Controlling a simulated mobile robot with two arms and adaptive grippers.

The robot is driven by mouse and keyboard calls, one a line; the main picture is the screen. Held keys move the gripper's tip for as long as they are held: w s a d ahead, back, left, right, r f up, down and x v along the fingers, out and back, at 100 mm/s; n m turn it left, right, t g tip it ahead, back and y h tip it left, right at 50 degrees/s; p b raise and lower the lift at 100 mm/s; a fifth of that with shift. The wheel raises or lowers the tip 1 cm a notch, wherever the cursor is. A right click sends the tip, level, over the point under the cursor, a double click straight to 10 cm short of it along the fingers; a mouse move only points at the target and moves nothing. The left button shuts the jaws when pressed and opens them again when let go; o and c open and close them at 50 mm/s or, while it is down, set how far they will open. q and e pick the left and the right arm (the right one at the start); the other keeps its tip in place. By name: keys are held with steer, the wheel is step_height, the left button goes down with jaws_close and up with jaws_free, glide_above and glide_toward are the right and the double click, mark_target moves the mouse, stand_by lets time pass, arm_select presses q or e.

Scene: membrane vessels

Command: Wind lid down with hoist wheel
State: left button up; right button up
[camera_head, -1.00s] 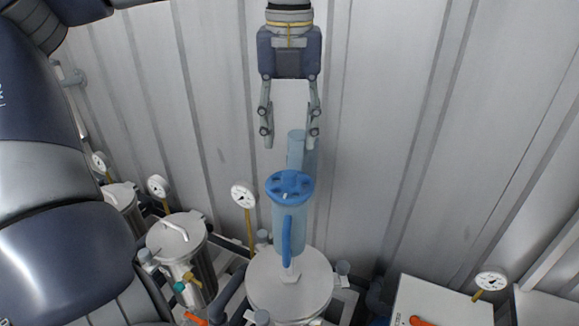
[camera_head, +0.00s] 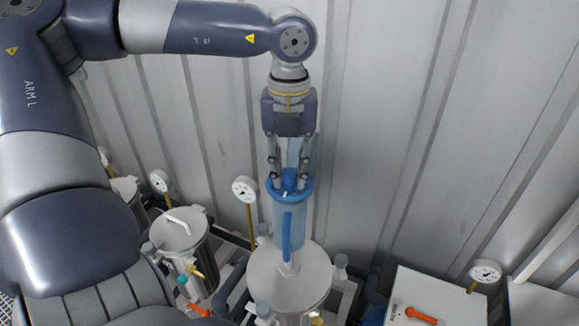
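The blue hoist wheel (camera_head: 290,194) sits flat on top of an upright blue hoist column (camera_head: 298,220). My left gripper (camera_head: 289,178) points down at the wheel from above. Its two fingers are apart, with their tips at the wheel's top, inside the outline of its rim. Whether they press on the wheel is unclear. A blue bar (camera_head: 287,238) runs down the column's front to the round grey lid (camera_head: 262,280) of the middle vessel. Any gap under the lid is hard to make out. My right gripper is out of view.
A smaller lidded vessel (camera_head: 180,229) stands to the left, with a gauge (camera_head: 245,189) on a yellow stem between. At right is a white box (camera_head: 408,290) with an orange handle (camera_head: 421,315) and another gauge (camera_head: 485,272). A ribbed wall (camera_head: 400,120) closes the back.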

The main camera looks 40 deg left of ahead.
arm_select(q)
jaws_close()
steer(key=shift+w+f+m+b, duration=0.1)
steer(key=shift+f+m+b, duration=0.15)
steer(key=shift+m+b, duration=0.55)
steer(key=shift+r+m+b, duration=0.1)
steer(key=shift+m+b, duration=0.3)
steer(key=shift+b, duration=0.25)
steer(key=shift+r, duration=0.15)
steer(key=o, duration=0.8)
jaws_free()
